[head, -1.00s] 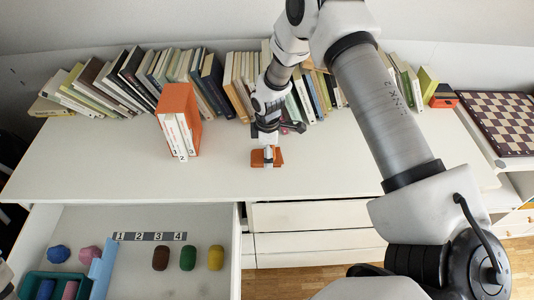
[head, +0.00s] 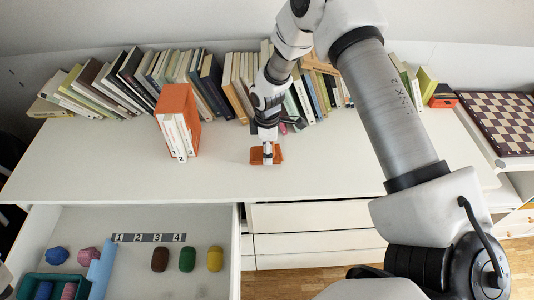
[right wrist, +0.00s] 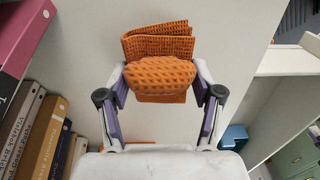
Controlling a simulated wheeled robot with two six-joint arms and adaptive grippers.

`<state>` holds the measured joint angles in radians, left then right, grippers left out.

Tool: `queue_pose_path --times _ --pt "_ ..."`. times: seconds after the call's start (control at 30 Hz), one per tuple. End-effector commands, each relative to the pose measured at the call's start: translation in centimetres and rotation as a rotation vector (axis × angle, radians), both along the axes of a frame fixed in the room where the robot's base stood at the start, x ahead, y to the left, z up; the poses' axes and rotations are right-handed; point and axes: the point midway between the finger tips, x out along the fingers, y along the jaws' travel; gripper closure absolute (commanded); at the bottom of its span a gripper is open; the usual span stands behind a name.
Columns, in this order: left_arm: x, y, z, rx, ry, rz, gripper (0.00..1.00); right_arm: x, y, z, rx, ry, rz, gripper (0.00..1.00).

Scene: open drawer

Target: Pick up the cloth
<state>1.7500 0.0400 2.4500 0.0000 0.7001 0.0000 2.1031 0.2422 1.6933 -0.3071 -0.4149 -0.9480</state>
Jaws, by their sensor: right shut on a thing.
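The cloth is orange with a waffle texture, folded and bunched. In the head view the cloth (head: 257,157) is at the middle of the white desk top. My right gripper (head: 267,152) comes down over it from behind. In the right wrist view the cloth (right wrist: 160,72) fills the space between the two fingers of my right gripper (right wrist: 160,85), and part of it stands up beyond them. The fingers are shut on it. I cannot tell whether the cloth still touches the desk. My left gripper is not clearly in view.
A row of books (head: 160,78) stands along the wall, with an orange box of books (head: 178,120) left of my right gripper. An open drawer (head: 110,215) at lower left holds several coloured lumps and a teal tray (head: 28,284). A chessboard (head: 505,118) lies far right.

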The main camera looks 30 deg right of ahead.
Motion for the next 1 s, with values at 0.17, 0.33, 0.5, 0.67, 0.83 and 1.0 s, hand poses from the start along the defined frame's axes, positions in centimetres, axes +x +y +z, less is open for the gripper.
queue_pose_path --times 0.17,0.33,0.5,0.67,0.83,1.0 --pt "0.0 0.0 -0.8 0.000 0.000 0.000 0.60 -1.1 0.0 1.7 0.001 0.002 -0.001 0.52" --pt "0.0 0.0 -1.6 0.000 0.000 0.000 0.60 -5.2 0.1 2.0 0.003 0.002 0.001 0.52" --pt "0.0 0.0 -3.7 0.000 0.000 0.000 0.60 -9.7 0.3 2.0 0.006 0.000 0.000 0.52" --pt "0.0 0.0 -5.9 0.000 0.000 0.000 0.60 -13.7 0.4 2.3 0.006 -0.004 0.002 0.52" --pt "0.0 0.0 -6.5 0.000 0.000 0.000 0.60 -15.8 0.4 3.0 0.002 0.000 0.001 0.52" --pt "0.0 0.0 -6.4 0.000 0.000 0.000 0.60 -16.0 0.4 3.2 0.000 -0.001 -0.001 0.52"
